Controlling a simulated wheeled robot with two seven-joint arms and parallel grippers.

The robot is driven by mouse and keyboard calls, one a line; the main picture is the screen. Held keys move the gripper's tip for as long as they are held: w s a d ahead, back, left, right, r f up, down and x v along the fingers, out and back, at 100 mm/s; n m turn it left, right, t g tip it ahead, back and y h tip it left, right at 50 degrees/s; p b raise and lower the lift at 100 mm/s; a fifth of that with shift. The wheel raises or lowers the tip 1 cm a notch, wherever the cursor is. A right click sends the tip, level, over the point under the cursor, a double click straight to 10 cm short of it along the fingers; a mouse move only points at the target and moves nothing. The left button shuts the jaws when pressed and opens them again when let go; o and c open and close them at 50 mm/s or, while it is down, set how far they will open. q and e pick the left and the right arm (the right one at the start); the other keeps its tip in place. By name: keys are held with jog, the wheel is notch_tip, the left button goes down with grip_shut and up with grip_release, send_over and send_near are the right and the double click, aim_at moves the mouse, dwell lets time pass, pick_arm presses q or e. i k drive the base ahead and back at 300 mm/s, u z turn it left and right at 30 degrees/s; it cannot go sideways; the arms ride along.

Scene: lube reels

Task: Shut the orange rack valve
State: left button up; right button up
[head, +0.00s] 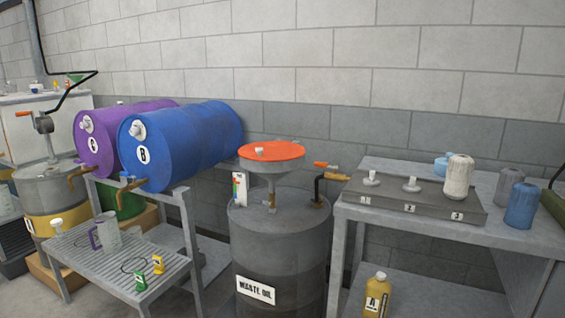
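I cannot make out an orange valve on the rack (187,235). It bears a purple drum (98,126) and a blue drum (205,140) marked B, lying on their sides. A brass-brown tap (78,176) is at the purple drum's lower front. Another brass-brown tap (128,184) is at the blue drum's lower front. Whether either is open is too small to tell. An orange-handled fitting (325,165) stands on the grey waste oil drum (300,240), beside the orange disc (272,152) on its funnel. Neither of my grippers is in view.
A slatted metal stand (95,262) below the drums holds a jug (106,234) and small yellow and green tags. A grey workbench (345,214) at right carries a tray and several filters. A yellow bottle (376,292) is below it. A hand pump (44,123) stands at far left.

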aim_at(320, 164)
jog(key=i, duration=0.55)
jog(key=z, duration=0.3)
jog(key=k, duration=0.65)
jog(key=u, duration=0.75)
jog(key=i, duration=0.7)
jog(key=u, duration=0.8)
jog(key=i, duration=1)
jog(key=z, duration=0.8)
jog(key=i, duration=0.8)
jog(key=z, duration=0.8)
